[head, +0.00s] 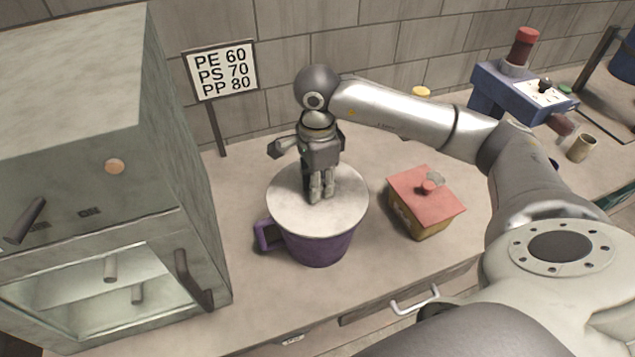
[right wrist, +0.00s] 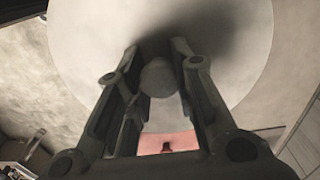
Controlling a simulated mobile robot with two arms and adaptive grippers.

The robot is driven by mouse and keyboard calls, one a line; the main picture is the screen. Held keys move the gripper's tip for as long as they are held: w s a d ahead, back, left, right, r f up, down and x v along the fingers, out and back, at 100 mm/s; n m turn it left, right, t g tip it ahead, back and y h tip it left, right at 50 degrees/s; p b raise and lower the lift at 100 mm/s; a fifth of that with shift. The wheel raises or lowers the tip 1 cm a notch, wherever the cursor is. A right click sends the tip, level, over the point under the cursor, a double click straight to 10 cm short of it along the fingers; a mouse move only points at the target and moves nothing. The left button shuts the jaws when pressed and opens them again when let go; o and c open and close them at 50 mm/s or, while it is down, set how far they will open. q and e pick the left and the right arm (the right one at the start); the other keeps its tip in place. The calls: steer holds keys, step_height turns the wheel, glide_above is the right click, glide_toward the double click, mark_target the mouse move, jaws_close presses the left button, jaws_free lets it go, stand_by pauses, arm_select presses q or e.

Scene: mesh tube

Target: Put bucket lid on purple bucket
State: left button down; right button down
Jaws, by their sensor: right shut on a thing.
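The purple bucket (head: 322,246) stands on the counter with its handle to the left. The round pale bucket lid (head: 345,205) covers the bucket's mouth and looks level; I cannot tell whether it is fully seated. My right gripper (head: 320,196) points straight down over the lid's middle, shut on the lid's knob. In the right wrist view the rounded knob (right wrist: 158,78) sits between the two fingers, with the lid (right wrist: 225,50) filling the view behind. The bucket is hidden under the lid there. My left gripper is not in view.
A yellow box with a red lid (head: 412,192) stands right of the bucket. A grey oven-like cabinet (head: 190,180) is close on the left. A sign (head: 222,72) stands behind. A blue machine (head: 500,88) is at the back right. The counter in front of the bucket is clear.

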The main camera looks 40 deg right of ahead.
steer(key=shift+f+b, duration=0.15)
steer(key=shift+b, duration=0.25)
stand_by(0.5)
steer(key=c, duration=1.1)
jaws_free()
steer(key=shift+c, duration=0.2)
steer(key=o, duration=0.5)
steer(key=shift+c, duration=0.2)
steer(key=shift+r+p, duration=1.85)
steer(key=shift+r, duration=1.7)
